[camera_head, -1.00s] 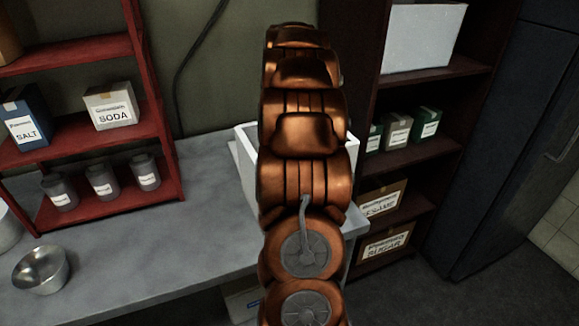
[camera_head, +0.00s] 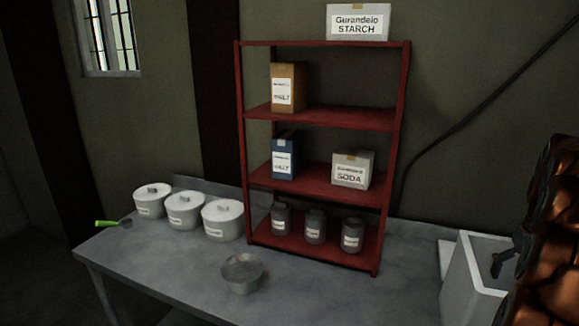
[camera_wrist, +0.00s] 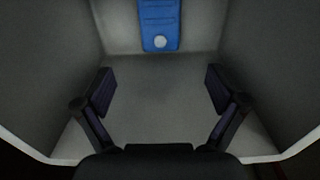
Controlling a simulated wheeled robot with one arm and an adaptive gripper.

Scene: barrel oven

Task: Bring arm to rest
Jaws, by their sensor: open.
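My arm shows as copper-coloured links at the right edge of the head view, cut off by the frame. A dark part by the arm, over the white bin (camera_head: 460,287), looks like part of my gripper. In the wrist view my gripper (camera_wrist: 160,90) is open, its two dark fingers spread wide with nothing between them. It points down into a pale-walled container (camera_wrist: 260,60), which seems to be this bin. A blue object (camera_wrist: 160,22) with a round light spot lies in it beyond the fingers, apart from them.
A grey table (camera_head: 180,265) carries several white lidded pots (camera_head: 184,211), a metal bowl (camera_head: 242,274) and a green-handled tool (camera_head: 106,223). A red shelf (camera_head: 320,117) holds boxes and small jars. The table's front middle is clear.

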